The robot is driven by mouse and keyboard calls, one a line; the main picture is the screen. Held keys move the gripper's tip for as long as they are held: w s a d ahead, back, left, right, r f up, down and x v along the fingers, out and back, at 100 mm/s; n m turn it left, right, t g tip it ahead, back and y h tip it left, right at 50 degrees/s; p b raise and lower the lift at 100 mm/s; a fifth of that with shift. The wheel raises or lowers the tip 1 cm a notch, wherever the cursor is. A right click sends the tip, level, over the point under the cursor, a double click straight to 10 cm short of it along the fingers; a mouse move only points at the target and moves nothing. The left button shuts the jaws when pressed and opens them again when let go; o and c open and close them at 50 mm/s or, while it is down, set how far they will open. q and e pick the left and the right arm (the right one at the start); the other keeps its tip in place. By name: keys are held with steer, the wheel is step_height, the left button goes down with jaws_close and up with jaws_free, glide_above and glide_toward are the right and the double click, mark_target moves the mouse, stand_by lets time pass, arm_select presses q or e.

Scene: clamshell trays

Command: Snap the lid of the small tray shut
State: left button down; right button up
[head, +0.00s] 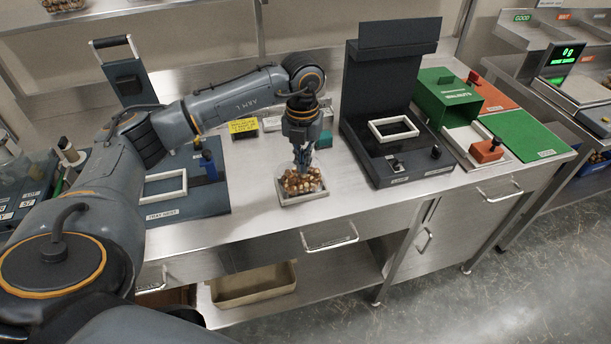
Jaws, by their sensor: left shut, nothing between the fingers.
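A small grey tray (286,201) stands on the steel counter, filled with brown and tan pieces (306,181). My left gripper (302,169) points down over the tray, its fingers shut and empty. The fingertips are at or just above the back of the contents; I cannot tell whether they touch. I cannot make out the lid or its position, and the gripper hides part of the tray's back. My right gripper is not in view.
A dark fixture with a white frame (178,187) lies left of the tray. A tall dark machine (372,94) stands to the right, with a green box (446,100) beyond it. Counter in front of the tray is clear.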

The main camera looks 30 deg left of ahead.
arm_select(q)
steer(key=shift+f, duration=0.2)
stand_by(0.3)
step_height(320, 180, up, 8)
steer(key=p, duration=0.5)
stand_by(0.4)
stand_by(0.3)
